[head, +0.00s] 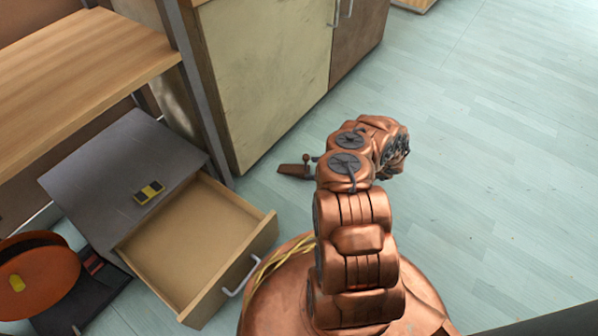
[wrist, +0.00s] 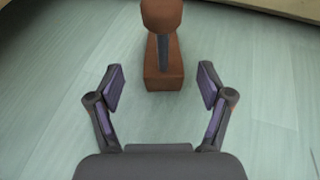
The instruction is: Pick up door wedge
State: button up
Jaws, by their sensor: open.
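The door wedge (head: 293,170) is a brown piece on the floor just left of my arm in the head view, with a small knob rising from it. In the wrist view the wedge (wrist: 164,80) lies ahead at the top centre, its rounded knob on a dark stem toward the camera. My gripper (wrist: 162,88) is open, one finger on each side of the picture. The wedge's near end shows in line with the gap between the fingertips, with no visible contact.
A cabinet (head: 262,75) stands behind the wedge. An open, empty drawer (head: 196,245) juts out at lower left from a grey-topped unit (head: 100,170) bearing a small yellow and black item (head: 149,193). An orange round object (head: 40,280) is further left. Floor (head: 480,150) at right is clear.

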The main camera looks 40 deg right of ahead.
aim_at(304, 168)
jog(key=b+x, duration=0.1)
jog(key=x, duration=0.1)
jog(key=b+x, duration=0.1)
jog(key=f+b+x, duration=0.1)
jog(key=x, duration=0.1)
jog(key=shift+w+d+f, duration=0.1)
jog(key=shift+w, duration=0.15)
jog(key=shift+w+a+b, duration=0.25)
jog(key=shift+w+b, duration=0.05)
jog(key=c, duration=1.4)
